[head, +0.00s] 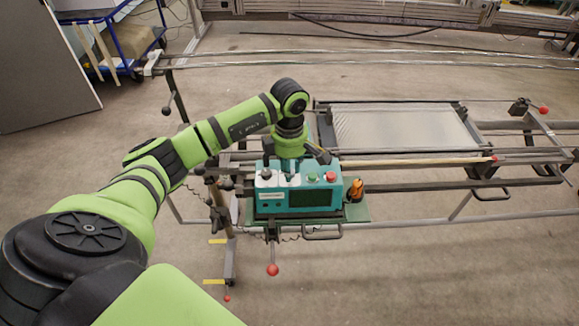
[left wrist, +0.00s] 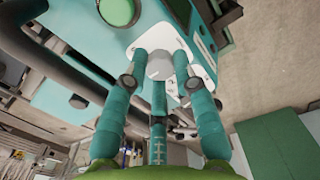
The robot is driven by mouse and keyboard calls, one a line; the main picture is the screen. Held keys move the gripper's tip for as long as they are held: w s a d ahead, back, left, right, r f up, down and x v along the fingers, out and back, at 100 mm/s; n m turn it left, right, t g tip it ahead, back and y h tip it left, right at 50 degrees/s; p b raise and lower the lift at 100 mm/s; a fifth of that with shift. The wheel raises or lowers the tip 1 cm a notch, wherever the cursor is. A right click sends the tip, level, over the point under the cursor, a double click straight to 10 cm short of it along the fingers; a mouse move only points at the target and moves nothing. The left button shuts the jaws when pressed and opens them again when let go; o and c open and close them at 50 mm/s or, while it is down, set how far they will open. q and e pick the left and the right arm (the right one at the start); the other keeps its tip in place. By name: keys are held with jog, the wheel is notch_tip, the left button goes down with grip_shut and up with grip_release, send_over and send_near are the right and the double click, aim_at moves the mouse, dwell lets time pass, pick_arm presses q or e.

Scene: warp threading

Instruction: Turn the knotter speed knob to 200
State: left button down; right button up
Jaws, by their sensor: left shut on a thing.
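The teal knotter control box (head: 300,200) stands on the front of the frame, with a dark display on its front face. My left gripper (head: 291,172) reaches down onto the box's top panel from above. In the left wrist view its teal fingers (left wrist: 162,72) are closed around a grey round knob (left wrist: 160,65) on a white plate (left wrist: 190,50). The fingers hide much of the knob, and its scale and pointer cannot be read. A second dark knob (head: 266,173) is to the left of the gripper. My right gripper is not in view.
A green button (head: 312,177) and a red button (head: 331,177) sit right of the gripper on the panel. An orange-handled tool (head: 356,190) stands beside the box. Frame rails (head: 420,160) extend right, with a red-tipped lever (head: 272,269) below.

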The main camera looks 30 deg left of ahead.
pick_arm(q)
jog(key=shift+f+n+b, duration=0.15)
jog(key=shift+n+b, duration=1.2)
jog(key=shift+n, duration=0.65)
jog(key=n+b, duration=0.1)
jog(key=n, duration=0.2)
jog(key=shift+s+n+b, duration=0.1)
jog(key=shift+n+b, duration=0.6)
jog(key=shift+n, duration=0.7)
jog(key=c, duration=1)
grip_release()
jog(key=shift+r, duration=0.2)
